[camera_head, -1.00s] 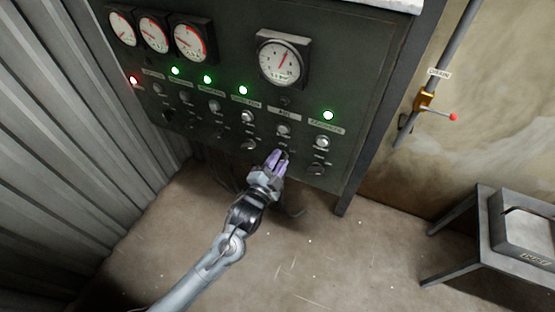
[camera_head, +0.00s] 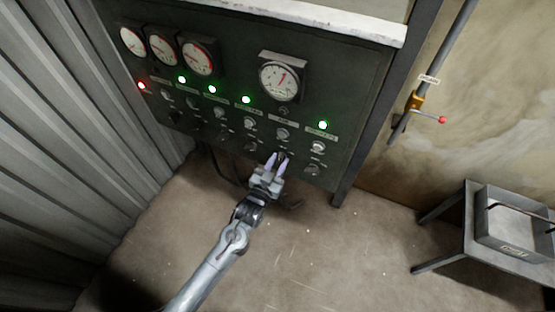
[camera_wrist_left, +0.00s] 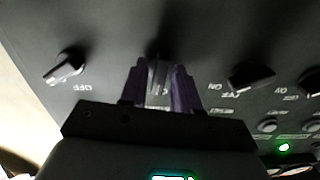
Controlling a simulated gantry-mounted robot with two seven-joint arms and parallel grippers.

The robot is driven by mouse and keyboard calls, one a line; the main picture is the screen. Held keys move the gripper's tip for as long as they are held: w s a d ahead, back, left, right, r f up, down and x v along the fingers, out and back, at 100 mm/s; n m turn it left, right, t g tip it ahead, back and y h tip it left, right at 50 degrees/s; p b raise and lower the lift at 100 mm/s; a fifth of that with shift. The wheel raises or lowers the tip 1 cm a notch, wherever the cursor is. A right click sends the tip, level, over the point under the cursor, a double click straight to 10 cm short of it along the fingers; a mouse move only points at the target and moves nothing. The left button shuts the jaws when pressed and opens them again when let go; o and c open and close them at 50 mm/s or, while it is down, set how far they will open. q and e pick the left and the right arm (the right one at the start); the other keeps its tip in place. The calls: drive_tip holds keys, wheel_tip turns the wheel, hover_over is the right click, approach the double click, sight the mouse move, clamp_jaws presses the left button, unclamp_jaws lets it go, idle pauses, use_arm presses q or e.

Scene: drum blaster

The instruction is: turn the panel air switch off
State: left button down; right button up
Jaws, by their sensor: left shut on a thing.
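The dark control panel (camera_head: 220,85) has a lower row of rotary switches. The air switch (camera_head: 282,156) is below the air label and the large gauge, and my left gripper (camera_head: 276,160) is at it with its purple fingers. In the left wrist view the gripper (camera_wrist_left: 160,85) has a finger on either side of the switch's thin handle (camera_wrist_left: 158,72) and is shut on it. The fingers and wrist hide part of the switch and its markings. My right gripper is not in view.
Neighbouring switches stand close on both sides, one at the right (camera_head: 313,170). Green lamps (camera_head: 323,125) and one red lamp (camera_head: 141,86) are lit. A drain valve (camera_head: 417,103) is on the right wall. A metal stand (camera_head: 455,245) is at lower right. The floor below is mostly open.

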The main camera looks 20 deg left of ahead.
use_arm(q)
drive_tip(key=shift+n+p, duration=0.3)
drive_tip(key=shift+n, duration=0.3)
drive_tip(key=c, duration=1.1)
unclamp_jaws()
drive_tip(key=s, duration=0.3)
drive_tip(key=s+p, duration=0.1)
drive_tip(key=s, duration=0.3)
drive_tip(key=s+p, duration=0.1)
drive_tip(key=s, duration=0.2)
drive_tip(key=shift+s+a, duration=0.35)
